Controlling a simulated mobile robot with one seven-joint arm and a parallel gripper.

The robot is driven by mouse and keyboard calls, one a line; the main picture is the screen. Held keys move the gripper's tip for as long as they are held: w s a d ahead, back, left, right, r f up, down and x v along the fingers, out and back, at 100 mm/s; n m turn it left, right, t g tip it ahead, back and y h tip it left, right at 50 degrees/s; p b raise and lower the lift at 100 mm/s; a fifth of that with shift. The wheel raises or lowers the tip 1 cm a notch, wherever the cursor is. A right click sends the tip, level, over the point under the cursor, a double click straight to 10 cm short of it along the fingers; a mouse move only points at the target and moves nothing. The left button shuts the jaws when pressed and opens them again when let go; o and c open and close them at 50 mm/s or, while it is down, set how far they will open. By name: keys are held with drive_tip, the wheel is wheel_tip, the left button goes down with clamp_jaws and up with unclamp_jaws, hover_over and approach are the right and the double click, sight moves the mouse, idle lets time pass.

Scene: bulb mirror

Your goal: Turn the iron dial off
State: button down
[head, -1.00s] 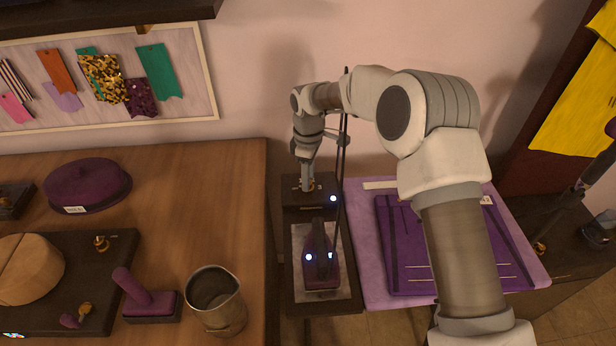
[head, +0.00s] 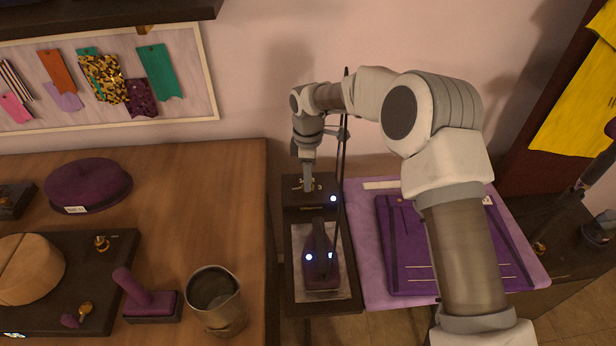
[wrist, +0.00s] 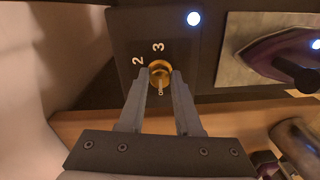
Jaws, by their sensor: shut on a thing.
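The iron dial (wrist: 159,68) is a small brass knob on a dark panel. In the wrist view, the numerals 2 and 3 show to its upper left, and its narrow bar points toward the bottom of the picture. My gripper (wrist: 160,78) has one finger on each side of the dial and is shut on it. In the head view, my gripper (head: 307,188) reaches down onto the panel behind the iron and mostly hides the dial. The purple iron (head: 320,270) rests on its pale plate (head: 299,240). Blue-white lights glow on the panel and iron.
A thin dark pole (head: 342,150) stands close to the right of my gripper. The wooden table (head: 215,165) at left holds a metal jug (head: 218,315) and a purple hat (head: 85,183).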

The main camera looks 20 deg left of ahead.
drive_tip(key=c, duration=0.6)
unclamp_jaws()
drive_tip(key=shift+r, duration=0.1)
wheel_tip(320, 180, up, 17)
drive_tip(key=shift+w+r+p, duration=0.15)
drive_tip(key=shift+w+p, duration=0.1)
drive_tip(key=shift+p, duration=0.2)
